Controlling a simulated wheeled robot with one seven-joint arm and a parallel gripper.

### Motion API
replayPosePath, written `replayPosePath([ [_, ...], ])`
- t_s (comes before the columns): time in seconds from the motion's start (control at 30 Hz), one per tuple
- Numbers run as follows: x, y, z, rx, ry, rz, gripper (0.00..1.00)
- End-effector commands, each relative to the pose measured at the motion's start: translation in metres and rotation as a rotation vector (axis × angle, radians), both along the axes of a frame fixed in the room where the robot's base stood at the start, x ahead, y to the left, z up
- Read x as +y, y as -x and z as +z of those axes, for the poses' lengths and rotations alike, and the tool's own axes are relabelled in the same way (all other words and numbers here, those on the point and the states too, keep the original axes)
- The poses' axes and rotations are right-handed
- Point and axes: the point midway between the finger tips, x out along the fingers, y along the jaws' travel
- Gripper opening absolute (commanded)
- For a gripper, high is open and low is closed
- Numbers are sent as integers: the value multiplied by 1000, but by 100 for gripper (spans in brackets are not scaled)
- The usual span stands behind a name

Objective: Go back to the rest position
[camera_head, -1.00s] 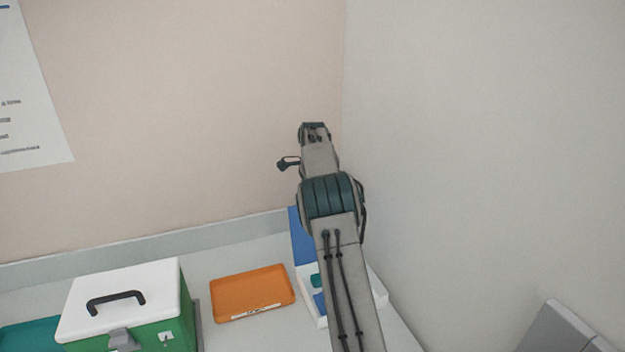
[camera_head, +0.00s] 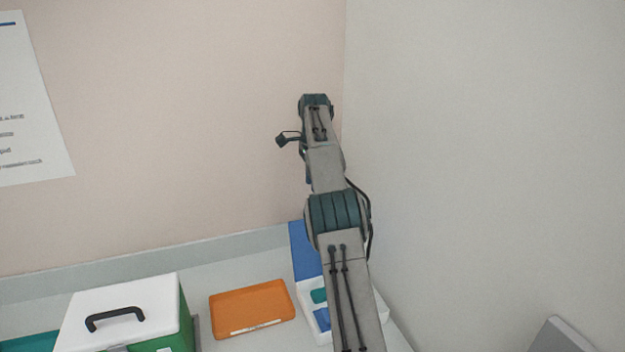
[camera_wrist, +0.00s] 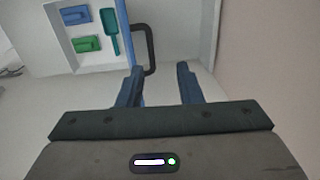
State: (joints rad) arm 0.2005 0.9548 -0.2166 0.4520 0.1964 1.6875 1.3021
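My arm (camera_head: 335,230) extends forward and up over the bench in the head view. Its far end stands before the walls, near the corner. My gripper itself is hidden behind the arm there. Beyond the fingers is an open case with a white tray (camera_wrist: 62,45) holding a blue piece (camera_wrist: 75,15), a green piece (camera_wrist: 87,43) and a teal scoop (camera_wrist: 110,32). The case's blue part (camera_head: 303,252) also shows in the head view, partly covered by my arm.
An orange tray (camera_head: 252,306) lies on the bench left of the case. A green box with a white lid (camera_head: 120,310) and black handle stands further left. A wall rises close on the right. A grey object (camera_head: 560,338) is at lower right.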

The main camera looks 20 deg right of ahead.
Motion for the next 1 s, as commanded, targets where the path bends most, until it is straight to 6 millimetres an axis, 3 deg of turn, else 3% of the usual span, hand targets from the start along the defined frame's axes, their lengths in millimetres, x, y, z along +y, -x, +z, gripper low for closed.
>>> replayPosePath([
  [0.27, 0, 0, 0, 0, 0, 2, 32],
  [0.47, 6, 12, 16, -20, -1, 69, 32],
  [0.77, 34, 64, 51, -80, 8, 314, 32],
  [1.0, 63, 121, 63, -123, 32, 535, 32],
])
